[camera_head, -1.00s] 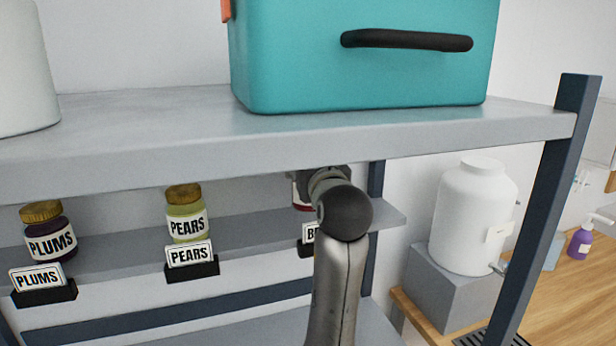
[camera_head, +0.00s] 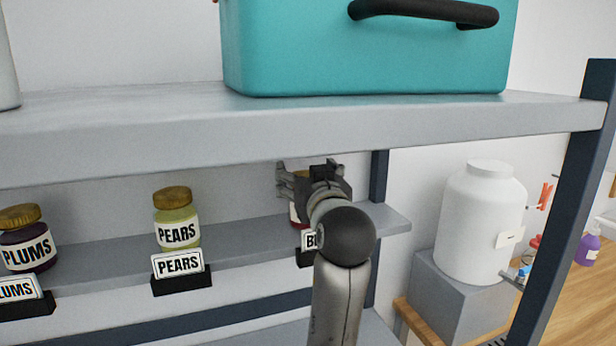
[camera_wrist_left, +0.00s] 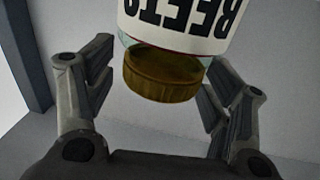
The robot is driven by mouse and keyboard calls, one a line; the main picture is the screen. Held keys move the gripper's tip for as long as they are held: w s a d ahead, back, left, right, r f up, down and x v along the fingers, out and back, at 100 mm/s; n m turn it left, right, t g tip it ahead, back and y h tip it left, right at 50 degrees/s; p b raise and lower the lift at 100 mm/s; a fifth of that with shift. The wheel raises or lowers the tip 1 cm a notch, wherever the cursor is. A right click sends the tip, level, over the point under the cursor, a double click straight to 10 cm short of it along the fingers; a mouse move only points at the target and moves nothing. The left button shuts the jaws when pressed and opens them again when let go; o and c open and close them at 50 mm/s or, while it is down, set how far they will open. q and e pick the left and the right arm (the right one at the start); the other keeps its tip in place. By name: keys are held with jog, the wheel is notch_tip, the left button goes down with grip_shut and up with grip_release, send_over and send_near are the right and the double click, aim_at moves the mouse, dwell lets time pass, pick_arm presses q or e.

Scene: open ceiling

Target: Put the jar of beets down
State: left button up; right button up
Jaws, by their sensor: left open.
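The jar of beets (camera_wrist_left: 180,25) stands on the lower shelf, mostly hidden behind my left arm in the head view, where a red sliver of the jar (camera_head: 294,214) shows. In the left wrist view its gold lid and "BEETS" label appear upside down. My left gripper (camera_head: 310,176) is at the jar's top, just under the upper shelf. In the left wrist view the gripper (camera_wrist_left: 158,75) is open, with one finger on each side of the lid and visible gaps between. A label holder starting "BE" (camera_head: 308,242) sits on the shelf's front edge. My right gripper is out of view.
The upper shelf (camera_head: 130,138) overhangs close above, carrying a teal box (camera_head: 370,55). A pears jar (camera_head: 177,222) and a plums jar (camera_head: 26,240) stand to the left on the lower shelf (camera_head: 235,232). A dark post (camera_head: 575,190) and a white dispenser (camera_head: 480,225) are at right.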

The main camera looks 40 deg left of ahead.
pick_arm(q)
jog(key=b+v, duration=0.2)
jog(key=v, duration=1)
jog(key=shift+s, duration=0.1)
